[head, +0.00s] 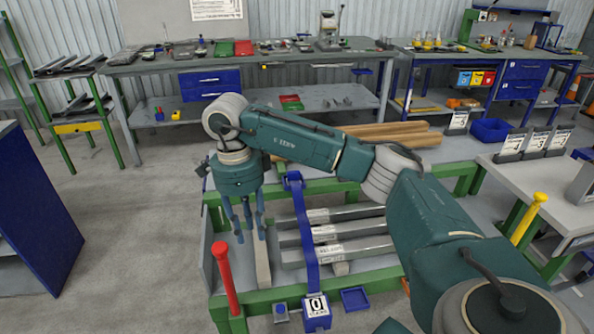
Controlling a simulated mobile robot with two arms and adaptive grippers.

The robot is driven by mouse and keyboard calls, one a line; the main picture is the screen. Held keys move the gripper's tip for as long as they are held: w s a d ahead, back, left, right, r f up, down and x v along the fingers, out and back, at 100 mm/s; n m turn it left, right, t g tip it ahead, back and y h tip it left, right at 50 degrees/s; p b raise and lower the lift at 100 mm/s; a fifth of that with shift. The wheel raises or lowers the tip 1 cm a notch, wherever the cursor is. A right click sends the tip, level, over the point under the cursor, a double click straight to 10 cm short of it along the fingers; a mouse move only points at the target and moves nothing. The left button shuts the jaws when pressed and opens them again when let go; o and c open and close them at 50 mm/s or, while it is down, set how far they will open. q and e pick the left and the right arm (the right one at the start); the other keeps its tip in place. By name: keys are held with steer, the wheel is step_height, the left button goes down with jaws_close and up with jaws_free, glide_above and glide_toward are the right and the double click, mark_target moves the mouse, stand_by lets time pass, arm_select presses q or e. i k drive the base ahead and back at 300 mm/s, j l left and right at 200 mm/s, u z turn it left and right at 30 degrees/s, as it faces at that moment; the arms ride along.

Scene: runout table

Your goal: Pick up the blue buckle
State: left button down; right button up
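A blue strap (306,230) runs front to back over several grey metal bars (345,249) on the green-framed runout table (262,298). At its far end is a blue buckle-like piece (292,181). At its near end is a blue block with a white label (317,312). I cannot tell for certain which piece is the buckle. My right gripper (247,232) points down to the left of the strap, above or beside a wooden bearer (262,262). Its fingers are spread and nothing shows between them. It is apart from the strap in the picture. My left gripper is not in view.
A red post (225,279) stands at the table's front left corner and a yellow post (529,218) at the right. A small blue tray (355,299) is at the front edge. Wooden round bars (395,135) lie behind. A blue cabinet (40,215) stands left, with open floor between.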

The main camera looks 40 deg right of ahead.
mark_target(291, 176)
steer(key=i+l, duration=0.15)
steer(key=l, duration=0.2)
steer(key=i+l, duration=0.2)
steer(key=l, duration=0.15)
steer(key=i+l, duration=0.15)
steer(key=l, duration=0.15)
steer(key=i+l, duration=0.15)
steer(key=l, duration=0.2)
